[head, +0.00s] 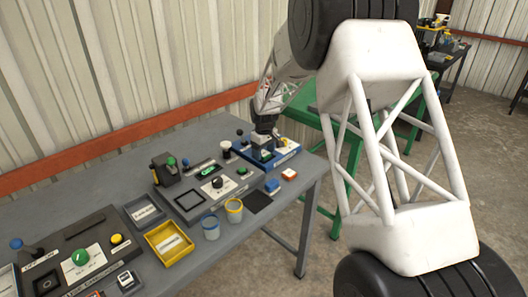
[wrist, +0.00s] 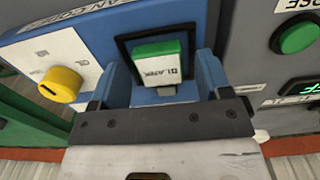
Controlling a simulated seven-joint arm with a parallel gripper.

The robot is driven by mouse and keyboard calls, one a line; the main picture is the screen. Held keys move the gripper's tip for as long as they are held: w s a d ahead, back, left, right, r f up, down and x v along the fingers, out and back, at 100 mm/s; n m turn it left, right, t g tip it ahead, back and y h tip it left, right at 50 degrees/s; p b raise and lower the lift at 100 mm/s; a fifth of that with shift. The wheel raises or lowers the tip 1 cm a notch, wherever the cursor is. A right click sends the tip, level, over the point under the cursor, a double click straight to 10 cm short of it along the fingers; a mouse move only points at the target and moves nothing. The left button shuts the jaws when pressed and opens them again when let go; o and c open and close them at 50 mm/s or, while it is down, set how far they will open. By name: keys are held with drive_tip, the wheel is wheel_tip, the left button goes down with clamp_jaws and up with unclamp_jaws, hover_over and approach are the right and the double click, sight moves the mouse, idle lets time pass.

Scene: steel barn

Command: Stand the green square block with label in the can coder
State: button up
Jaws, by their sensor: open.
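The green square block (wrist: 158,52) has a green top and a pale label with dark lettering, upside down in the wrist view. It stands at the black-framed square opening of the blue can coder (wrist: 205,12); how deep it sits is hidden. The can coder (head: 288,152) is at the right end of the grey table in the head view. My gripper (wrist: 158,62) is open, with one finger on each side of the block and visible gaps between. In the head view my gripper (head: 264,133) is low over the can coder.
A yellow knob (wrist: 62,84) is on the coder's panel, left of my fingers. A grey machine with a green button (wrist: 298,37) stands close on the right. On the table are a yellow tray (head: 168,242), cups (head: 234,211) and a small blue block (head: 272,186).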

sight(264, 153)
drive_tip(key=shift+r, duration=0.2)
wheel_tip(264, 153, up, 13)
idle(0.7)
idle(0.8)
